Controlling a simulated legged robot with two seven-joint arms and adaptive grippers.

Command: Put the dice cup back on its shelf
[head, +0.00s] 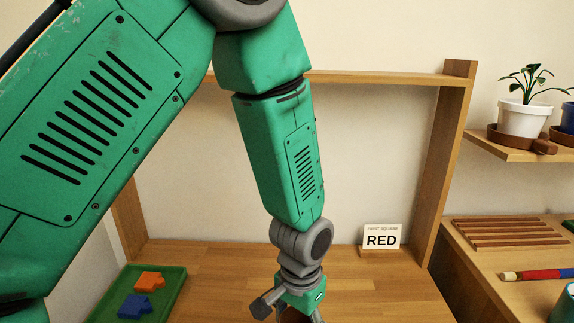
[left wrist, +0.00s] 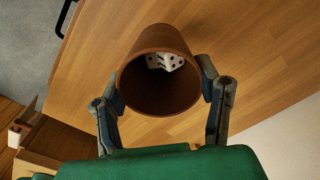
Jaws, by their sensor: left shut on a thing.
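My left gripper (left wrist: 160,94) is shut on the brown dice cup (left wrist: 135,72), with one finger on each side of it. In the left wrist view the cup's open mouth faces the camera, and white dice with black dots lie inside. In the head view my left gripper (head: 288,306) is low in the middle, above the wooden table (head: 220,275), and only a small brown part of the cup (head: 292,315) shows. A wall shelf (head: 520,153) with plant pots is at the right; whether it is the cup's shelf I cannot tell. My right gripper is not in view.
A green tray (head: 172,285) with orange and blue blocks lies at the left. A "RED" sign (head: 381,240) stands at the table's back right, near an upright wooden post (head: 445,165). At the right, a lower surface holds a slatted wooden rack (head: 510,232) and a red-and-blue rod (head: 540,274).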

